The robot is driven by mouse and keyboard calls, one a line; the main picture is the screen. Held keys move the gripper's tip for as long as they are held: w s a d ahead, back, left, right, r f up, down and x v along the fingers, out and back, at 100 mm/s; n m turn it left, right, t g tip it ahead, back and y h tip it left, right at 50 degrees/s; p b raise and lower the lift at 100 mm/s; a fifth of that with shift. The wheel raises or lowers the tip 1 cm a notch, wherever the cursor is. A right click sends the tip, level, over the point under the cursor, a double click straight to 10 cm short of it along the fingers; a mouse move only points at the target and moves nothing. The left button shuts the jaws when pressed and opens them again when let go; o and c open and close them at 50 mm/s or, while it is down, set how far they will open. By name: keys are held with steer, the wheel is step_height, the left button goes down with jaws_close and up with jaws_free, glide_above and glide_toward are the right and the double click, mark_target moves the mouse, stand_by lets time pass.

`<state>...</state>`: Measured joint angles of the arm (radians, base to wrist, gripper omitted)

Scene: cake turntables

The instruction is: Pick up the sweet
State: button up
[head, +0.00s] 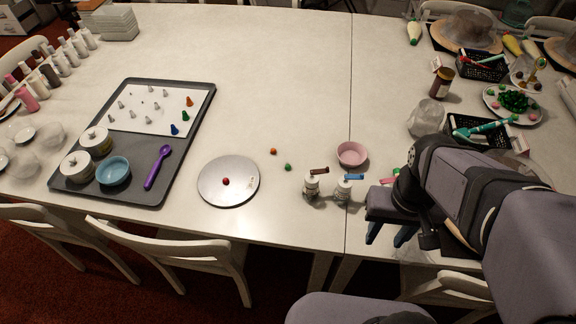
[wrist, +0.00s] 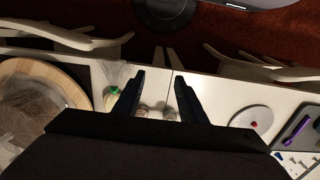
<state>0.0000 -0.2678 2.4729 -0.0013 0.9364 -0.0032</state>
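A red sweet (head: 226,182) lies near the middle of a round silver turntable (head: 213,196). An orange sweet (head: 274,151) and a green sweet (head: 288,167) lie on the bare table to the right of the turntable. My gripper (head: 389,240) hangs near the table's front edge, well to the right of the sweets, and is open and empty. In the wrist view its two fingers (wrist: 158,88) are spread apart. The turntable (wrist: 262,112) and the red sweet (wrist: 254,124) show there to the right of the fingers.
A grey tray (head: 203,118) with a blue bowl (head: 114,171) and purple spoon (head: 157,167) lies left. Chairs line the front edge. The back middle is clear.

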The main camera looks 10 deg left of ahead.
steer(key=w+a+n+t+b, duration=0.15)
steer(key=w+a, duration=0.25)
steer(key=w, duration=0.4)
steer(key=w+a+n+t+b, duration=0.1)
steer(key=w+a+b, duration=0.1)
steer(key=w+a, duration=0.35)
steer(key=n+t+y+b, duration=0.2)
glide_above(288, 166)
steer(key=s+d, duration=0.1)
steer(key=s, duration=0.2)
steer(key=shift+m, duration=0.25)
steer(key=shift+d+f, duration=0.15)
steer(key=shift+f, duration=6.65)
steer(key=shift+p+x, duration=1.1)
steer(key=shift+x, duration=2.3)
steer(key=shift+s+d, duration=0.1)
steer(key=shift+c, duration=0.4)
jaws_close()
